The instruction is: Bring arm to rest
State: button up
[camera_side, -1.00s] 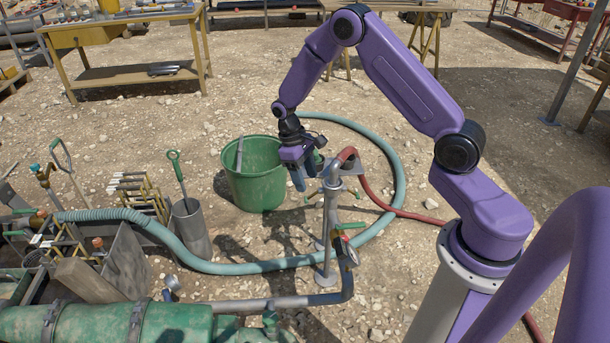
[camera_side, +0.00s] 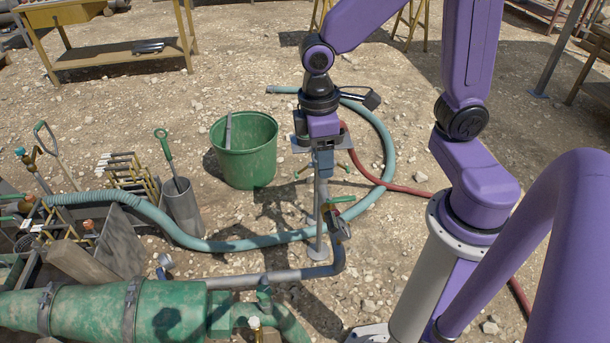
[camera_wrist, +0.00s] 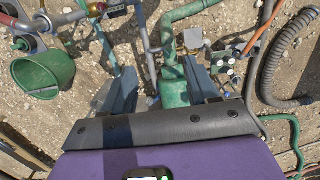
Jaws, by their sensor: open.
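My gripper (camera_side: 323,165) hangs from the purple arm in the side view, pointing down, in front of the upright grey pipe stand (camera_side: 319,215). In the wrist view my gripper (camera_wrist: 160,90) shows two grey fingers set wide apart with nothing held between them. Green pipework (camera_wrist: 173,75) shows below, in the gap between the fingers. From the side view I cannot tell how far the gripper is from the stand.
A green bucket (camera_side: 244,150) stands left of the gripper. A teal hose (camera_side: 250,243) curves around the stand, and a red hose (camera_side: 400,189) runs right. A large green pipe (camera_side: 120,312) lies in front. Open gravel (camera_side: 260,65) lies behind.

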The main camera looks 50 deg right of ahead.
jog(key=s+d+r+n, duration=0.1)
jog(key=s+n, duration=0.1)
jog(key=s, duration=0.4)
jog(key=s+d+r+n+y, duration=0.1)
jog(key=s+r, duration=0.1)
jog(key=s, duration=0.4)
jog(key=shift+s+n+t, duration=0.15)
jog(key=shift+n+t, duration=0.25)
